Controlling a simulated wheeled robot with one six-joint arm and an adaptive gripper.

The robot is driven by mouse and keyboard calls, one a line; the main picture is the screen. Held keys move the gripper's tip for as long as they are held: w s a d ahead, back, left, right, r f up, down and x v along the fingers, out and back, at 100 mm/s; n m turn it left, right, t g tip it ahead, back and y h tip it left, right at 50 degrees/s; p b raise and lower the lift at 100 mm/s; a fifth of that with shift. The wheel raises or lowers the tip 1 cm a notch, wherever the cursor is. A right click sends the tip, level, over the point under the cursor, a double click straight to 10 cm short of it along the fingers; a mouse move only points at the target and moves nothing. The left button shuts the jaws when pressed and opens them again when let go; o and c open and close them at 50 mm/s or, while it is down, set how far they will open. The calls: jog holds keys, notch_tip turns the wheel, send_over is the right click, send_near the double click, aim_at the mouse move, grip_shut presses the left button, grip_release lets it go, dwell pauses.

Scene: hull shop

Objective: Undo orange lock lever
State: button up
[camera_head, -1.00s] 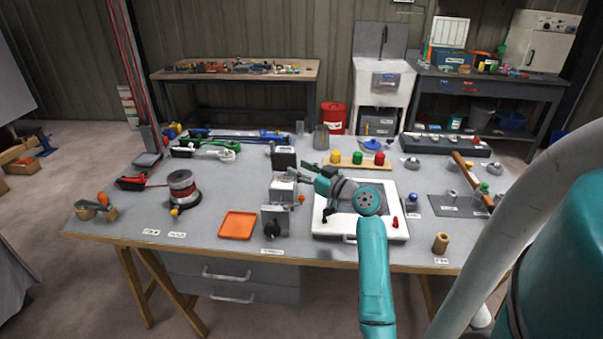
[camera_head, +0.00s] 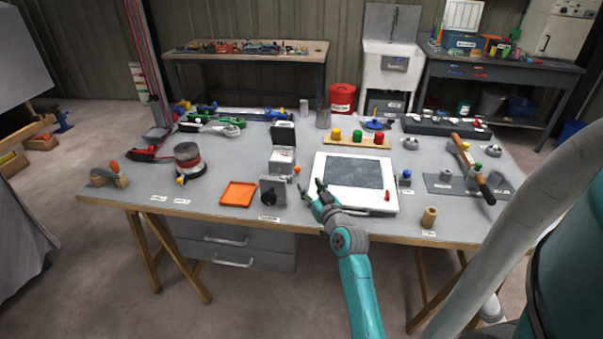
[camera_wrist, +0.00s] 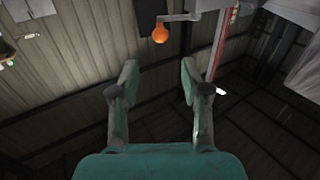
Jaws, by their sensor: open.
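The orange lock lever (camera_head: 297,169) shows as a small orange knob at the right side of a grey box-like device (camera_head: 281,163) in the middle of the bench. In the wrist view, the orange ball of the lever (camera_wrist: 160,34) hangs at the end of a short grey arm, beyond and above the fingers. My gripper (camera_head: 313,190) is just in front and to the right of the knob in the head view, over the bench. In the wrist view my gripper (camera_wrist: 158,72) is open, with nothing between its fingers and a gap to the ball.
A white framed panel (camera_head: 391,203) lies just right of my gripper. A grey block with a black knob (camera_head: 270,193) stands in front of the device. An orange tray (camera_head: 238,193) lies to its left. A wooden cylinder (camera_head: 429,216) stands near the front edge.

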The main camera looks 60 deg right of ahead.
aim_at(299, 169)
jog(key=x, duration=0.8)
jog(key=shift+w+d, duration=0.15)
jog(key=shift+w, duration=0.15)
grip_shut()
